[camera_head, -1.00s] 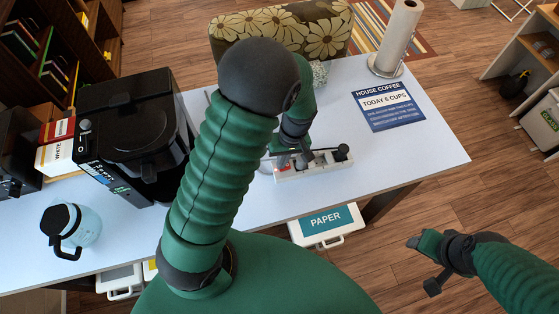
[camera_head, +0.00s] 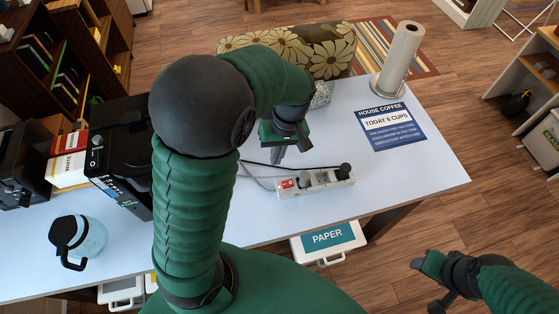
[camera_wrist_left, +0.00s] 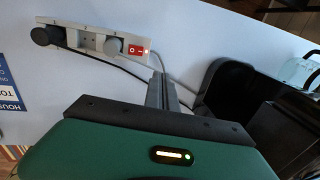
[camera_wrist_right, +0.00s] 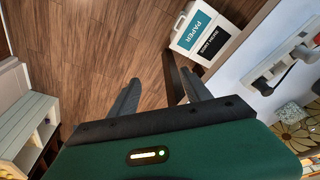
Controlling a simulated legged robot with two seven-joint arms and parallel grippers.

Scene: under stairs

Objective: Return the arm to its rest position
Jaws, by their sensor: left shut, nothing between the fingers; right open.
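My left arm reaches over the table (camera_head: 420,190) from the left in the head view. My left gripper (camera_head: 277,155) is shut and empty, raised just behind and left of the white power strip (camera_head: 322,183), apart from it. In the left wrist view the closed fingers (camera_wrist_left: 161,92) point toward the strip (camera_wrist_left: 88,42), near its red switch (camera_wrist_left: 135,50), where a light glows. Black and grey plugs sit in the strip. My right gripper (camera_head: 428,284) hangs beside the table at the lower right, open and empty; its spread fingers (camera_wrist_right: 158,92) show in the right wrist view.
A black coffee machine (camera_head: 120,150) and a blue jug (camera_head: 88,236) stand on the left. A blue sign (camera_head: 390,126) and paper towel roll (camera_head: 401,58) are on the right of the table. A bin labelled PAPER (camera_head: 328,240) is below the front edge.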

